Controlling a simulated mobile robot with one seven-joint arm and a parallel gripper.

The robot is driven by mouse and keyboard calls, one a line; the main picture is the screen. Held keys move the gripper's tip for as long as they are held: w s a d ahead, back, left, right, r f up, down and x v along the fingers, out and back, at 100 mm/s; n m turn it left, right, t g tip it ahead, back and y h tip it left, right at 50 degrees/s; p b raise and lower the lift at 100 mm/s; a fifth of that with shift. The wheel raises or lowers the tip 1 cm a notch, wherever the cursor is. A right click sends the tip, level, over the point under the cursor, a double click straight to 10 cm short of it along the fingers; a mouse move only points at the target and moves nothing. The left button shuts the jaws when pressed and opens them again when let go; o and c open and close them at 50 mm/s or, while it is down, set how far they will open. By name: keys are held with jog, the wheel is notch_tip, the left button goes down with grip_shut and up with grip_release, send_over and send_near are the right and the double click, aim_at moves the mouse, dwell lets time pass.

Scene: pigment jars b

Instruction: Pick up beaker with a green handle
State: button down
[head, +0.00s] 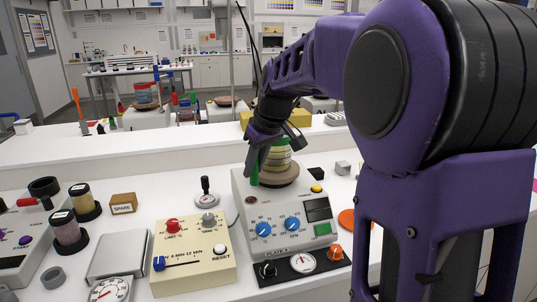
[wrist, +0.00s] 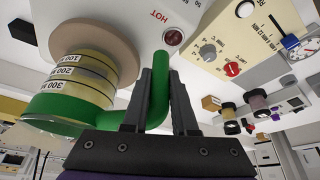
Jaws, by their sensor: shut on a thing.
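The beaker (head: 278,156) has yellowish walls with volume marks and a green handle (head: 255,170). It is upright on the round brown top (head: 280,177) of a white hotplate. In the wrist view the beaker (wrist: 85,80) is at the left, with a green band around it and its green handle (wrist: 161,75) between my fingers. My gripper (head: 260,160) is at the beaker's left side in the head view. In the wrist view my gripper (wrist: 164,100) is shut on the handle. I cannot tell whether the beaker's base touches the hotplate.
The hotplate (head: 243,192) has blue dials and a HOT lamp (wrist: 173,38). A cream control box (head: 196,262) stands left of it, with a grey scale (head: 118,253) and jars (head: 68,230) further left. A raised white ledge (head: 150,150) runs behind.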

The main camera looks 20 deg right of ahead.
jog(key=shift+r, duration=0.25)
